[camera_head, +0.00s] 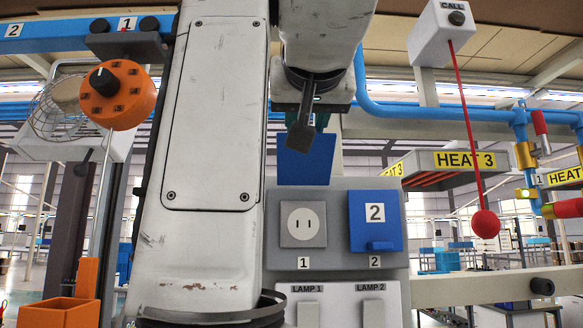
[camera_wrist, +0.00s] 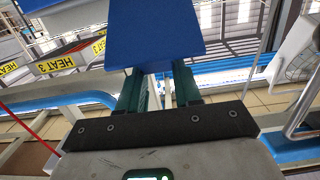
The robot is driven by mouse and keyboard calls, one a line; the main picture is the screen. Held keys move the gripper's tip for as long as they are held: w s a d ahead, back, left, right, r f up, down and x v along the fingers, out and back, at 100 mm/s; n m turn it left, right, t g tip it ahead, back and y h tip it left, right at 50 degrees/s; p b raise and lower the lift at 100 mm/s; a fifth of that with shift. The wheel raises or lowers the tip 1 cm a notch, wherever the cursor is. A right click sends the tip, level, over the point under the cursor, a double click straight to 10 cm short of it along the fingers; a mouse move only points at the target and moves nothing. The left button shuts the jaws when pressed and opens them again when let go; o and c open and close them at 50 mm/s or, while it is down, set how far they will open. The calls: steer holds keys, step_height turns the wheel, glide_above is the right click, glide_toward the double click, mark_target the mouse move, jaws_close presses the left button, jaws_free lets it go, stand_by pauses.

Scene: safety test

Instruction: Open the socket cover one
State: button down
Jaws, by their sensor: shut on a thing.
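Socket cover one is a blue flap (camera_head: 306,165) raised above the outlet of socket 1 (camera_head: 303,224), whose round white face is uncovered on the grey panel. My gripper (camera_head: 307,125) is at the flap's upper end, partly hidden by my wrist. In the wrist view the blue cover (camera_wrist: 155,36) lies between the green fingers of my gripper (camera_wrist: 158,72), which is shut on it. Cover two (camera_head: 376,213), blue and marked 2, hangs down over its socket on the right.
Lamp switches 1 (camera_head: 308,312) and 2 (camera_head: 373,312) are below the panel. A red ball (camera_head: 486,224) hangs on a cord from the CALL box (camera_head: 442,32) at right. A blue pipe (camera_head: 430,113) runs behind at upper right.

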steer(key=shift+w+f+g, duration=0.35)
steer(key=shift+w+g, duration=0.05)
steer(key=shift+w, duration=0.05)
steer(key=c, duration=1.1)
jaws_free()
steer(key=shift+c, duration=0.2)
steer(key=o, duration=0.3)
steer(key=shift+w+d+f, duration=0.1)
steer(key=shift+w+f, duration=0.05)
steer(key=shift+w, duration=0.25)
steer(key=shift+o, duration=0.4)
steer(key=shift+s, duration=0.1)
steer(key=shift+s+r, duration=0.2)
steer(key=shift+r, duration=0.1)
